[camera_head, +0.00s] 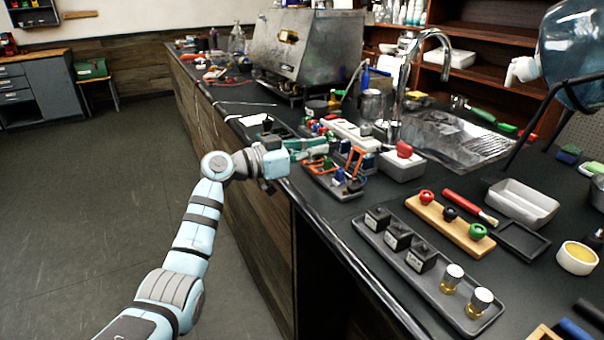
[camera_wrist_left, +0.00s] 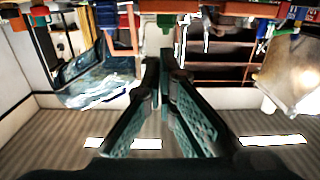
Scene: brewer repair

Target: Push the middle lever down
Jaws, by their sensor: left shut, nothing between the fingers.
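My left gripper (camera_head: 318,146) reaches over the counter edge among a cluster of small coloured parts. Its two green fingers are closed together with nothing between them. A long white unit (camera_head: 350,133) with a grey piece on top stands just behind the gripper. I cannot tell which part is the middle lever; small parts and the gripper overlap there. My right gripper is not in view.
A tray (camera_head: 326,188) with orange and blue parts lies just in front of the gripper. A white box with a red knob (camera_head: 404,149) stands to the right. A metal machine (camera_head: 304,47) is behind. A long grey tray (camera_head: 417,293) lies nearer.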

